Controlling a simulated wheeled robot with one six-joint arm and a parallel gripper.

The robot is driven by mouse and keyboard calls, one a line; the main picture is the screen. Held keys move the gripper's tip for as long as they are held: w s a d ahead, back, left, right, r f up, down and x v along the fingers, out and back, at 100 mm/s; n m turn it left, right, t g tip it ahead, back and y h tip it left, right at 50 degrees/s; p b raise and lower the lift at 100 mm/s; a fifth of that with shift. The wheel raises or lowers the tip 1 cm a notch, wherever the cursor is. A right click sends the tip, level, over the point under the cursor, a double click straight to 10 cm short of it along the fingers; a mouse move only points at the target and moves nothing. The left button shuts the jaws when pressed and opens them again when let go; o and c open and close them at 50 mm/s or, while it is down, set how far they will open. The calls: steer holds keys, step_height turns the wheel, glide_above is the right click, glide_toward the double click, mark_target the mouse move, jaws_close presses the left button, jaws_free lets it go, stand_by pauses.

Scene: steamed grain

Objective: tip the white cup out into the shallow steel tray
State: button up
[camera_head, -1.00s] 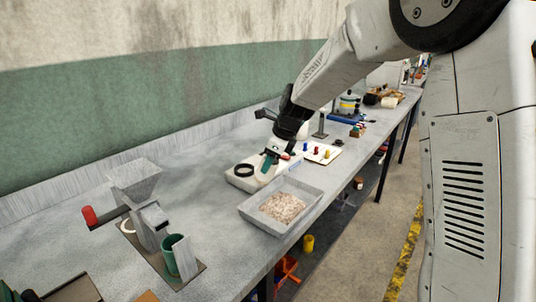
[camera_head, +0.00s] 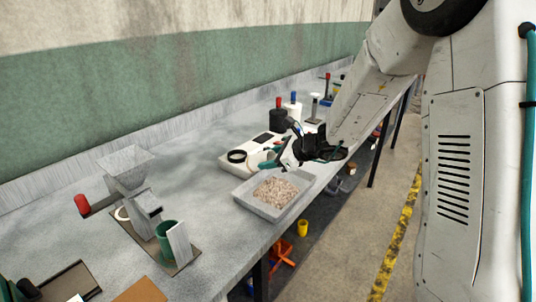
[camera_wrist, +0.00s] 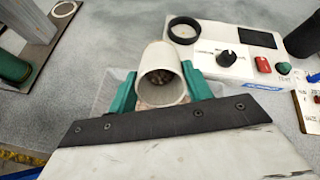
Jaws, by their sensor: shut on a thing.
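The white cup (camera_wrist: 153,56) is held between the green fingers of my gripper (camera_wrist: 162,90) in the wrist view. Its round mouth faces the camera, and brownish grain shows inside. In the head view my gripper (camera_head: 277,156) is above the back part of the shallow steel tray (camera_head: 249,203), with the cup apparently lying tilted between its fingers, small and partly hidden. The tray holds a heap of pale pinkish grain (camera_head: 275,191). In the wrist view the tray is mostly hidden behind the cup and gripper.
A white scale-like device (camera_head: 238,168) with a black ring (camera_head: 237,156) stands just behind the tray. A hopper machine (camera_head: 127,165) with a green cup (camera_head: 165,240) stands at the left. Bottles (camera_head: 278,118) stand farther back. The tray lies near the bench's front edge.

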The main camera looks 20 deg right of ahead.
steer(key=shift+s+d+f+t+y, duration=0.25)
steer(key=shift+f+t+y, duration=0.15)
steer(key=shift+d+f+t+y, duration=0.15)
steer(key=shift+t+y, duration=0.15)
steer(key=shift+t, duration=0.3)
steer(key=t+y, duration=0.3)
steer(key=s+d+r+t+y, duration=0.1)
steer(key=t, duration=0.1)
steer(key=shift+s+y, duration=0.1)
steer(key=shift+y, duration=0.3)
